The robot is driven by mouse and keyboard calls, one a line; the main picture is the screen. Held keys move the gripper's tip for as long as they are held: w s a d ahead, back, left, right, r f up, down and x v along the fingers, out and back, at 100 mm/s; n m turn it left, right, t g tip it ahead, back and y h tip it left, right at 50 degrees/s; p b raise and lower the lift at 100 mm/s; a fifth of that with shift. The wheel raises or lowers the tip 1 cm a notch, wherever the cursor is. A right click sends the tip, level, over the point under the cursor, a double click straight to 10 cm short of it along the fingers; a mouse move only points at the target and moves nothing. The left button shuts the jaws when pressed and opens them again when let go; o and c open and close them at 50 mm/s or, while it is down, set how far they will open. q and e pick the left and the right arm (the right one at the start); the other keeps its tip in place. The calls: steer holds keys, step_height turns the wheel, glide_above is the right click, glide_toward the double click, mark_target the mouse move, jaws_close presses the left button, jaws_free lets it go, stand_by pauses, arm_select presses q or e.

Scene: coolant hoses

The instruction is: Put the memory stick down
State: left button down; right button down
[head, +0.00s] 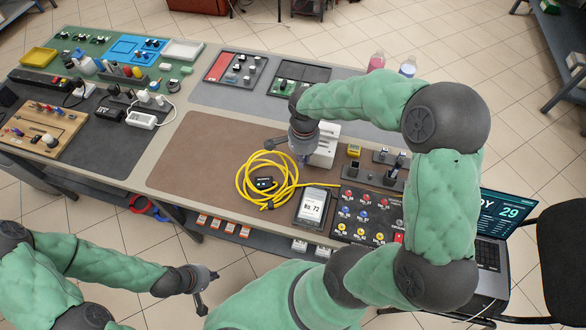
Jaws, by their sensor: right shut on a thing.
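I cannot make out the memory stick; whatever my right gripper holds is hidden or too small to see. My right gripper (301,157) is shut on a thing. It is above the table, just behind the coiled yellow cable and in front of a stack of white drawers (325,150). My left gripper (207,290) is low at the front, off the table's front edge, away from the objects on top. Nothing shows in it, and its fingers are too small to judge.
A yellow cable coil (243,180) with a black piece (264,184) lies on the brown mat (195,160). A labelled device (313,207) and a black button panel (366,216) stand at the right, near a laptop (490,225). The mat's left part is clear.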

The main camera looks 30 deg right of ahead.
step_height(320, 180, down, 8)
steer(key=shift+f+b, duration=0.15)
steer(key=shift+b, duration=1)
steer(key=shift+f, duration=0.1)
steer(key=c, duration=1.2)
jaws_free()
steer(key=shift+c, duration=0.2)
steer(key=shift+r, duration=0.25)
step_height(320, 180, up, 12)
steer(key=p, duration=0.3)
